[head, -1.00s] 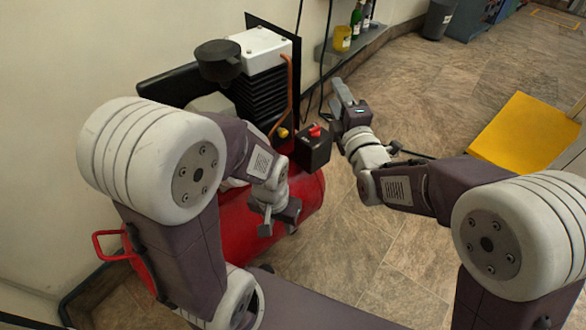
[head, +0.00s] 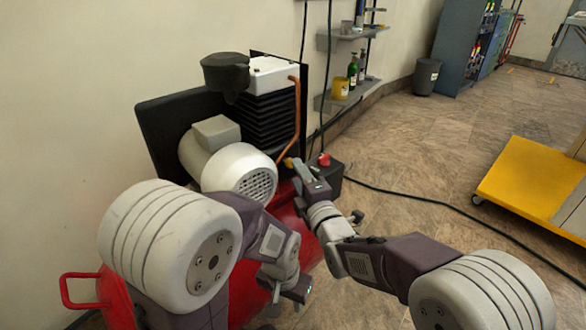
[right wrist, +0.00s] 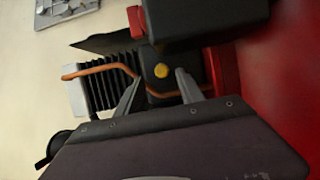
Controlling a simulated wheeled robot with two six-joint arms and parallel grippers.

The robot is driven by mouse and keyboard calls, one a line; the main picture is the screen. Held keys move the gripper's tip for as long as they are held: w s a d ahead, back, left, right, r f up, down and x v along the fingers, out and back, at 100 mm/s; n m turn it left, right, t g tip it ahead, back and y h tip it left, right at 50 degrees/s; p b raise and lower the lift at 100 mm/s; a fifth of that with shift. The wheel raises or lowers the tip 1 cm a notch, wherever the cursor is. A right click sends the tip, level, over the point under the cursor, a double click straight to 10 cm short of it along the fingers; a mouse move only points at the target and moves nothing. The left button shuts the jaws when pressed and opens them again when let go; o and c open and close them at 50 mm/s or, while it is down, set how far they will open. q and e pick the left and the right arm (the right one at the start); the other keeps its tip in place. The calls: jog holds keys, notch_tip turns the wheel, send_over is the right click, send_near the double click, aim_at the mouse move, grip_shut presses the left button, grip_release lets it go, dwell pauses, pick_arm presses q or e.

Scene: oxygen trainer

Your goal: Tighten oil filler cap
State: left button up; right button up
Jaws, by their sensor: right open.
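The yellow oil filler cap (right wrist: 161,70) sits on the dark compressor pump block in the right wrist view. It also shows as a small yellow spot in the head view (head: 289,163), beside my right gripper (head: 303,174). My right gripper's two fingers (right wrist: 158,78) are apart and empty, with the cap showing between their tips. I cannot tell how far beyond the tips the cap is. My left gripper (head: 287,292) is low over the red tank (head: 235,290); its finger opening is unclear.
A black box with a red knob (head: 324,160) is close by my right gripper. A copper pipe (head: 296,115) runs down beside the finned cylinder (head: 270,120). The white motor (head: 240,172) is at left. Open floor lies right, with a yellow cart (head: 530,180).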

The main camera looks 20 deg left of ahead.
pick_arm(q)
notch_tip(320, 180, down, 2)
jog(key=shift+f+b, duration=0.25)
jog(key=shift+b, duration=0.5)
pick_arm(e)
jog(key=x, duration=0.4)
jog(key=shift+w+a+f, duration=0.15)
jog(key=shift+w+a, duration=0.05)
jog(key=shift+w, duration=0.05)
